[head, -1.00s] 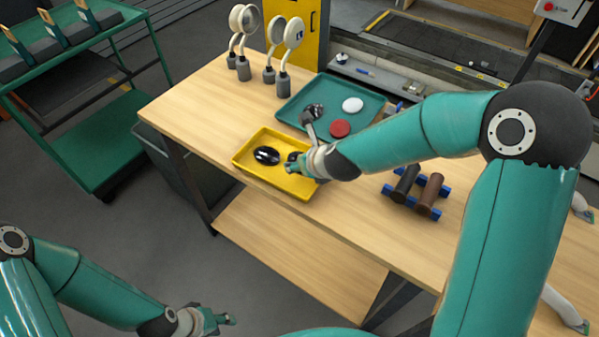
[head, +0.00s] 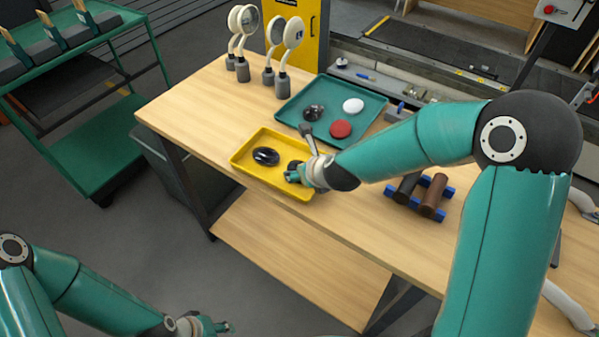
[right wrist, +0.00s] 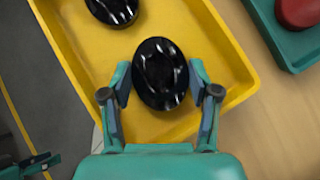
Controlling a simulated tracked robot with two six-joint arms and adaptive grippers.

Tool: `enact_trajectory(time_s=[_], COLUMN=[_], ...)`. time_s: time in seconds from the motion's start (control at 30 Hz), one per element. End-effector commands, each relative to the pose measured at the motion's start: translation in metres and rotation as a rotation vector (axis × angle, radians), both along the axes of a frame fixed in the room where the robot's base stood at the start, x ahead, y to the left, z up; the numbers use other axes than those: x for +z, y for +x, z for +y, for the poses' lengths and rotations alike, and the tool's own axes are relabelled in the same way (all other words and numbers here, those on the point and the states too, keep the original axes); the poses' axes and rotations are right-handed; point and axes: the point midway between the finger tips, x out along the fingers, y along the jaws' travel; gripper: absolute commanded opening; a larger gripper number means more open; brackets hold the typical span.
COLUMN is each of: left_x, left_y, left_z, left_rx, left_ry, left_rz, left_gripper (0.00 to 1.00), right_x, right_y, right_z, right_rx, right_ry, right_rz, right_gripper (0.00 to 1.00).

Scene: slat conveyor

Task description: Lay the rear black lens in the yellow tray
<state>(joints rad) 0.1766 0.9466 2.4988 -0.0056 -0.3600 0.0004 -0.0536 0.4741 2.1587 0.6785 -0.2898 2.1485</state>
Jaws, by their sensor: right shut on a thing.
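The yellow tray (head: 250,172) lies near the table's front edge. One glossy black lens (head: 265,156) lies in its left part; it also shows at the top of the right wrist view (right wrist: 112,10). My right gripper (right wrist: 160,78) is shut on another black lens (right wrist: 159,73), over the tray floor, with a fingertip on each side. In the head view that lens is partly hidden by the right gripper (head: 295,175); I cannot tell whether it touches the floor. A third dark lens (head: 314,112) lies in the teal tray (head: 290,108). My left gripper (head: 222,327) is low, off the table; its jaws are unclear.
The teal tray also holds a white disc (head: 353,105) and a red disc (head: 340,129). Several lens-like stands (head: 243,70) are at the back left. Brown and black rollers (head: 434,195) on blue supports lie right of the yellow tray. The table's left part is clear.

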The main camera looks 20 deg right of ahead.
Motion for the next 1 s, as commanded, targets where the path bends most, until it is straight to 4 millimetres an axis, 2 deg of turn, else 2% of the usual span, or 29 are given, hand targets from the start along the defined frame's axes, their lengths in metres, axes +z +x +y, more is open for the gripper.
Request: enact_trajectory(time_s=[0.03, 0.1, 0.13, 0.27, 0.7, 0.93, 1.0], left_x=[-0.002, -0.001, -0.001, -0.001, 0.001, 0.022, 0.018], left_y=[0.000, 0.000, 0.000, 0.000, 0.000, 0.000, 0.000], left_z=[0.000, 0.000, 0.000, 0.000, 0.000, 0.000, 0.000], left_rx=[0.000, 0.000, 0.000, 0.000, 0.000, 0.000, 0.000], left_ry=[0.000, 0.000, 0.000, 0.000, 0.000, 0.000, 0.000], left_rz=[0.000, 0.000, 0.000, 0.000, 0.000, 0.000, 0.000], left_gripper=[0.40, 0.40, 0.40, 0.40, 0.40, 0.40, 0.40], right_x=[-0.007, -0.007, -0.007, -0.008, -0.005, 0.014, 0.021], right_y=[-0.003, -0.003, -0.004, -0.004, -0.004, -0.003, -0.012], right_z=[0.001, 0.001, 0.001, 0.001, 0.001, 0.001, -0.001], right_rx=[0.003, 0.003, 0.003, 0.005, 0.004, 0.004, 0.003], right_ry=[0.001, 0.000, 0.001, 0.000, 0.002, 0.001, 0.001], right_rz=[0.012, 0.014, 0.015, 0.018, 0.016, 0.012, 0.008], right_gripper=[0.30, 0.30, 0.64, 0.86, 0.86, 0.86, 0.86])
